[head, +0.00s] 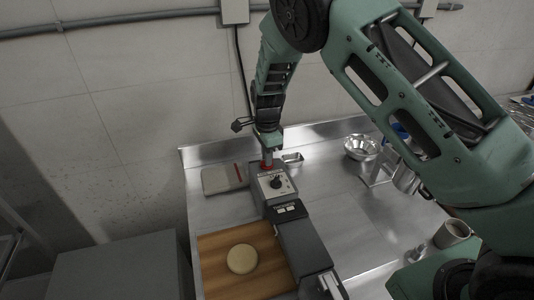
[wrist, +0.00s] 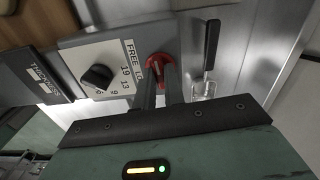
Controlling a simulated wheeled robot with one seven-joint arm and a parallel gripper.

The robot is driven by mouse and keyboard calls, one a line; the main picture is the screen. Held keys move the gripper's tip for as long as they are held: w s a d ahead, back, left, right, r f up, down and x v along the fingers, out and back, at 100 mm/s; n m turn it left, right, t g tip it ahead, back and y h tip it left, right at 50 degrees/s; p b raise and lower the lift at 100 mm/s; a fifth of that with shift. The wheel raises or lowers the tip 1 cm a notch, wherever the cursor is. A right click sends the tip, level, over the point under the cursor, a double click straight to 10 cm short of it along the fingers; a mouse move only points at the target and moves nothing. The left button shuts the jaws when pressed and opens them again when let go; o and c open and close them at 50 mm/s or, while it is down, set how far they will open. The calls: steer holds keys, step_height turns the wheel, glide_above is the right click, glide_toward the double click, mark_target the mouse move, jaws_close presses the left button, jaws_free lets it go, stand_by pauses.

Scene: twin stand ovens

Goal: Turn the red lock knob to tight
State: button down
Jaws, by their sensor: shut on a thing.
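The red lock knob (wrist: 158,62) sits at the end of the slicer-like machine's grey control plate (wrist: 110,45), beside the printed word FREE. In the head view, a bit of the red knob (head: 266,164) shows under my gripper. My gripper (wrist: 160,75) reaches down to the knob, with its two dark fingers closed around it, one on each side. The fingers hide part of the knob. A black dial (wrist: 97,76) with printed numbers is next to it on the plate. Whether the knob points to tight cannot be read.
A wooden board (head: 215,265) with a pale round dough piece (head: 242,259) lies left of the machine (head: 305,245). A metal bowl (head: 361,147), a cup (head: 451,233) and a pad (head: 222,178) stand on the steel counter. The wall is close behind.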

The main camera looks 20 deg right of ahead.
steer(key=shift+r+m+p, duration=0.1)
steer(key=shift+m+p, duration=0.2)
steer(key=shift+m, duration=0.9)
steer(key=shift+w, duration=0.1)
steer(key=c, duration=1.5)
jaws_free()
step_height(320, 180, up, 17)
steer(key=b, duration=0.3)
steer(key=shift+r, duration=0.15)
